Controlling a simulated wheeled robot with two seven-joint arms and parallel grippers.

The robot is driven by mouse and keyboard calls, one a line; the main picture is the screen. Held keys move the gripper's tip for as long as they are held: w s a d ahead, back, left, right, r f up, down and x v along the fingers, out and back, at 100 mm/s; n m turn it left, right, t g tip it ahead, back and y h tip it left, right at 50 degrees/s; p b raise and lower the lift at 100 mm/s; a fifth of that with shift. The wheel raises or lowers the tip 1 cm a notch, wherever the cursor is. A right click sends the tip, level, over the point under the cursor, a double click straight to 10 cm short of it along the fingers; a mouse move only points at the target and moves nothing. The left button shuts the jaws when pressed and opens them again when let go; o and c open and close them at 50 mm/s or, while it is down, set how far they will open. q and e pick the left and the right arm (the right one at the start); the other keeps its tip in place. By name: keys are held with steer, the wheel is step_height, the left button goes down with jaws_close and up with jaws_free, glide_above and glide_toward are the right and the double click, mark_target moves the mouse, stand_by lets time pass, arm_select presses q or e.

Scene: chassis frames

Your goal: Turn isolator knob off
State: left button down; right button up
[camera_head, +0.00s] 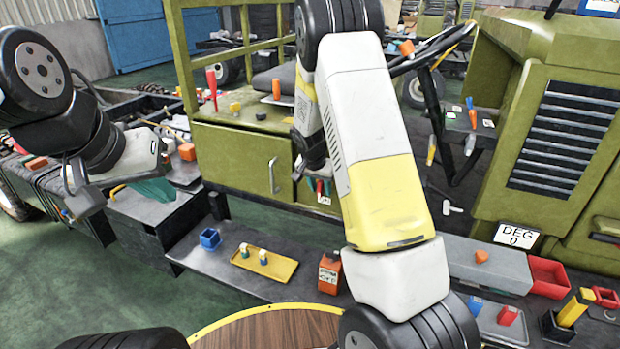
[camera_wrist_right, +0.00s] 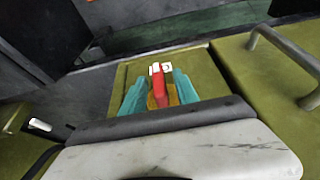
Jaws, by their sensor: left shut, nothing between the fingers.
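The red isolator knob (camera_wrist_right: 159,84) sits on an orange-yellow base (camera_wrist_right: 165,98) on the green panel, with a small white label behind it in the right wrist view. My right gripper (camera_wrist_right: 160,92) has its teal fingers on either side of the knob, with visible gaps, so it looks open around it. In the head view my right gripper (camera_head: 318,186) is at the green cabinet front, where the knob is small and mostly hidden by the fingers. My left gripper (camera_head: 152,189) is shut and empty over the dark bench at the left.
A silver cabinet handle (camera_head: 273,175) is left of the right gripper. A yellow tray (camera_head: 264,262), a blue cup (camera_head: 210,239) and an orange box (camera_head: 330,273) stand on the low dark shelf. A red bin (camera_head: 549,277) is at the right. My right arm hides the middle.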

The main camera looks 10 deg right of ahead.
jaws_close()
steer(key=g+h, duration=0.1)
steer(key=h, duration=0.1)
steer(key=shift+w+a+n+g+h, duration=0.1)
steer(key=shift+a+n+g+h, duration=0.1)
steer(key=shift+n+g+h, duration=0.15)
steer(key=g+h, duration=0.1)
steer(key=h, duration=0.1)
steer(key=n+g+h, duration=0.1)
steer(key=h, duration=0.1)
steer(key=shift+f+g, duration=0.2)
steer(key=shift+g, duration=0.15)
steer(key=g+h, duration=0.1)
steer(key=h, duration=0.1)
steer(key=n+h, duration=0.1)
steer(key=h, duration=0.1)
steer(key=shift+w+a+f+g, duration=0.1)
steer(key=shift+g, duration=0.3)
steer(key=n+g+h, duration=0.1)
steer(key=h, duration=0.3)
steer(key=shift+n, duration=0.35)
steer(key=shift+h, duration=0.25)
